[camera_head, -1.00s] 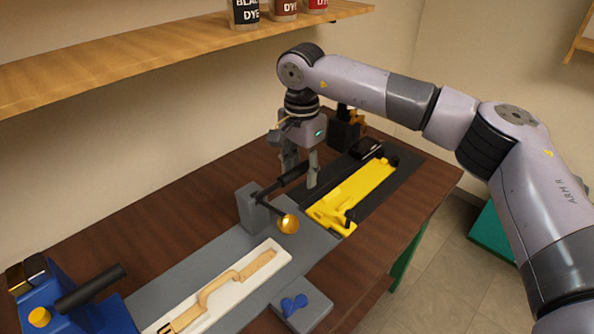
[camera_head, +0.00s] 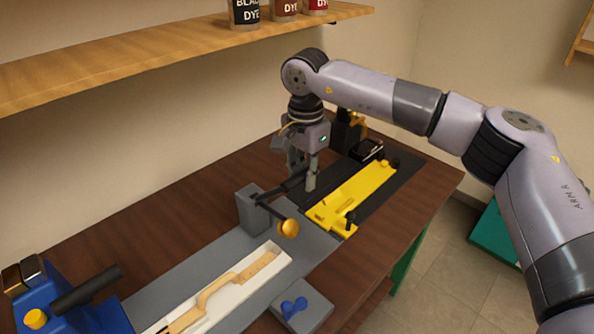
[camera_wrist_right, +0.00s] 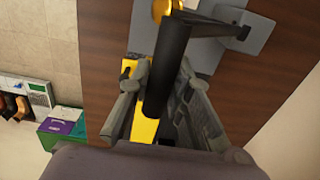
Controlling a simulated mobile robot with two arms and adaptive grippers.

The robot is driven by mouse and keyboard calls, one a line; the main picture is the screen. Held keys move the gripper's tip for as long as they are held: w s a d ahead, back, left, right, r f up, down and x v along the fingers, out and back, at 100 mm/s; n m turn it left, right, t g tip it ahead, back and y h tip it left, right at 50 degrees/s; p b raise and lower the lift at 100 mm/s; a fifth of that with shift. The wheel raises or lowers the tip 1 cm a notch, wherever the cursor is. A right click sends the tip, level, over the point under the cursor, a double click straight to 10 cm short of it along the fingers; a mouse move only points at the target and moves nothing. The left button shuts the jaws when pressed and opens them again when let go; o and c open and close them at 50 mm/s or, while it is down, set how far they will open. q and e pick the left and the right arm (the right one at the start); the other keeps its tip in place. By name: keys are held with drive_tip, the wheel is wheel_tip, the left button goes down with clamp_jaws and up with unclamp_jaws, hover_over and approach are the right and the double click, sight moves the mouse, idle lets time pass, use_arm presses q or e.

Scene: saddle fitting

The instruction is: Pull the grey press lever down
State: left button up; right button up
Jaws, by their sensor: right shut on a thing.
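The grey press (camera_head: 250,208) stands on a grey base plate in the middle of the bench, with a dark arm and a round brass piece (camera_head: 288,229) at its front. Its lever has a black handle (camera_head: 292,185) that slants up to the right. My right gripper (camera_head: 303,182) is shut on this handle from above. In the right wrist view the black handle (camera_wrist_right: 172,60) runs between the two fingers (camera_wrist_right: 160,80). The finger contact itself is partly hidden. My left gripper is out of view.
A white tray (camera_head: 279,264) with a tan strap lies in front of the press. A yellow fixture (camera_head: 352,197) stands to its right, and a blue device (camera_head: 80,312) with a black handle at far left. A grey block with a blue knob (camera_head: 294,306) is near the front edge.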

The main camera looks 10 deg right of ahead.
drive_tip(key=shift+s+d+f, duration=0.1)
drive_tip(key=shift+s+f, duration=0.05)
drive_tip(key=shift+s+d+f+b, duration=0.3)
drive_tip(key=shift+s+f+b, duration=0.1)
drive_tip(key=shift+f+b, duration=0.25)
drive_tip(key=shift+s+d+f+b, duration=0.25)
drive_tip(key=shift+s+f+b, duration=0.2)
drive_tip(key=shift+f+b, duration=0.2)
drive_tip(key=shift+s+d+f+b, duration=0.3)
drive_tip(key=shift+s+f+b, duration=0.1)
drive_tip(key=shift+f+b, duration=0.25)
wheel_tip(320, 180, down, 6)
drive_tip(key=s+b, duration=0.1)
drive_tip(key=b, duration=0.4)
drive_tip(key=shift+s+d, duration=0.3)
drive_tip(key=shift+d, duration=0.15)
drive_tip(key=o, duration=0.9)
drive_tip(key=shift+r, duration=0.1)
